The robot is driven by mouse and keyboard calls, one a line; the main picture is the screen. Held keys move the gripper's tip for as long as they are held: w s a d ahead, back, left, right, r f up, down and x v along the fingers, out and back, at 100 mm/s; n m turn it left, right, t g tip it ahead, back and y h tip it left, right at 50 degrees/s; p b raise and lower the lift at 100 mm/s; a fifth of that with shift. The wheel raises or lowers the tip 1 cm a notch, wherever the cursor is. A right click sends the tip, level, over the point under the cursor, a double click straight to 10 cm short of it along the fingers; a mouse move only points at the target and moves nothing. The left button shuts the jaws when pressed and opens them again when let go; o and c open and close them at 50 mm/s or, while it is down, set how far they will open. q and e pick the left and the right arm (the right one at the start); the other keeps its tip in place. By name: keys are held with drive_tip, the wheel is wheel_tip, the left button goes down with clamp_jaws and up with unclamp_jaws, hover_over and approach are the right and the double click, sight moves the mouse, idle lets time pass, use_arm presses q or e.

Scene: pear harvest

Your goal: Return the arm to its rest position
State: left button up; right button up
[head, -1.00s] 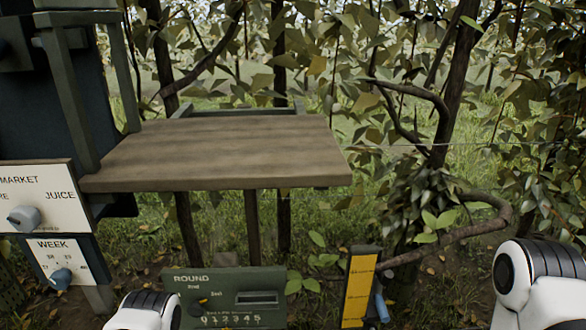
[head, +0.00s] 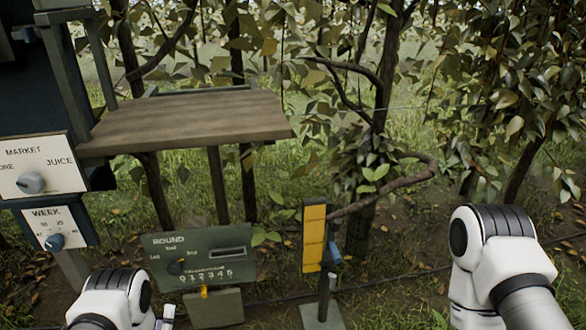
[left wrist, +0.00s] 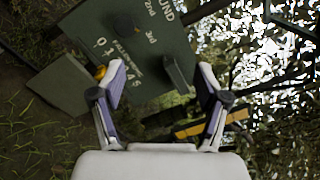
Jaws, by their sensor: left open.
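My left arm (head: 110,305) comes in at the bottom left of the head view. A small part of my left gripper (head: 168,316) shows beside it, in front of the green ROUND panel (head: 200,256). In the left wrist view my left gripper (left wrist: 163,82) is open, with its two fingers spread and nothing between them. The ROUND panel (left wrist: 130,40) lies beyond the fingers there, tilted in the picture. My right arm (head: 495,262) shows at the lower right of the head view. Its gripper is out of the picture.
A wooden shelf (head: 190,120) stands left of centre. MARKET (head: 40,165) and WEEK (head: 55,230) dial panels are at the left. A yellow gauge post (head: 314,238) stands right of the ROUND panel. Leafy trees (head: 375,120) fill the back; grass lies between.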

use_arm(q)
drive_tip(key=s+d+r+n+g+h+p, duration=0.1)
drive_tip(key=d+r+n+g+p, duration=0.15)
drive_tip(key=r+p, duration=0.35)
drive_tip(key=s+d+r+n+g+h+p, duration=0.15)
drive_tip(key=d+r+p, duration=0.25)
drive_tip(key=r, duration=0.4)
drive_tip(key=s+d+f+n+g+h+p, duration=0.1)
drive_tip(key=s+d+n+g, duration=0.1)
drive_tip(key=s+n+g, duration=0.5)
drive_tip(key=s+d+f+n+g+h+p, duration=0.1)
drive_tip(key=s+n+g, duration=0.6)
drive_tip(key=s, duration=1.3)
drive_tip(key=d+f+n, duration=0.1)
drive_tip(key=n, duration=0.2)
drive_tip(key=shift+s+n+g+p, duration=0.15)
drive_tip(key=shift+n+g+p, duration=0.15)
drive_tip(key=shift+n, duration=0.1)
